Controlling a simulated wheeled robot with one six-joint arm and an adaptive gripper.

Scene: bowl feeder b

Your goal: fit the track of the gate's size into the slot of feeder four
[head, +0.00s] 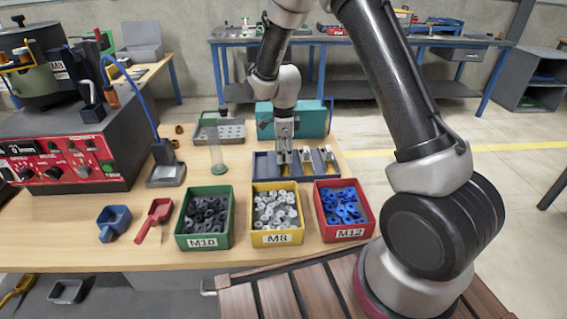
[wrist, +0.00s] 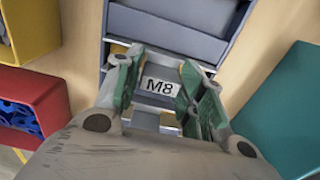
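A dark blue rack (head: 264,168) with several slots and pale metal tracks stands on the bench behind the part bins. It also shows in the wrist view (wrist: 165,35). My gripper (head: 284,150) points down over the middle of the rack. In the wrist view, its green-padded fingers (wrist: 160,82) stand on either side of a metal track marked M8 (wrist: 160,86). The pads are close to its edges; I cannot tell whether they press on it. The bowl feeder (head: 62,150) at the left has a red control panel and an M8 label; its slot cannot be made out.
Green M10 (head: 204,242), yellow M8 (head: 277,239) and red M12 (head: 344,234) bins stand in front of the rack. A teal box (head: 312,118) is close behind it. A clear cylinder (head: 216,150) stands at its left. Blue (head: 114,220) and red (head: 155,215) scoops lie front left.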

